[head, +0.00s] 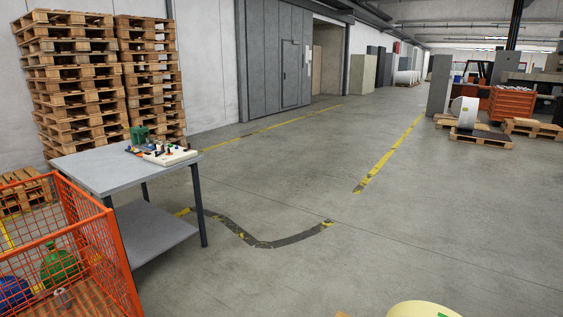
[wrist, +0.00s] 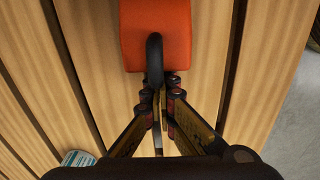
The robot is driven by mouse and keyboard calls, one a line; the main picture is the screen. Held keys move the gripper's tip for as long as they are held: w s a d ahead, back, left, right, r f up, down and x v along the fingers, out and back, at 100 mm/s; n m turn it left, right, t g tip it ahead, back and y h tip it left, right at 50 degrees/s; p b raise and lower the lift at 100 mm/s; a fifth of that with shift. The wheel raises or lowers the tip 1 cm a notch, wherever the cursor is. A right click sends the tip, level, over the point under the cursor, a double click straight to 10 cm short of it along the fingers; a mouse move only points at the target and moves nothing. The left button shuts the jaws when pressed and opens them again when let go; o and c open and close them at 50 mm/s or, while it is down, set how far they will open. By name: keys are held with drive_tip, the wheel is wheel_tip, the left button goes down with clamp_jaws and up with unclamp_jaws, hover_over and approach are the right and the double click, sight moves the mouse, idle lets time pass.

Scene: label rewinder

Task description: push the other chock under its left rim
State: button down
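An orange chock (wrist: 157,32) with a dark looped handle (wrist: 154,50) lies on pale wooden slats in the wrist view. My gripper (wrist: 160,92) has its fingertips close together on both sides of the handle and appears shut on it. The chock's far end is cut off by the top of the picture. No roll rim shows beside the chock in the wrist view. A pale yellow rounded thing (head: 424,310) is cut off at the bottom of the head view; I cannot tell what it is. My gripper is not in the head view.
The slats (wrist: 95,60) have dark gaps, and grey floor (wrist: 292,130) lies to their right. A white and teal thing (wrist: 78,158) shows at the lower left. In the head view, an orange mesh crate (head: 120,255) and a grey table (head: 105,170) stand left; the middle floor is clear.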

drive_tip(key=shift+s+d, duration=1.05)
drive_tip(key=shift+d, duration=0.2)
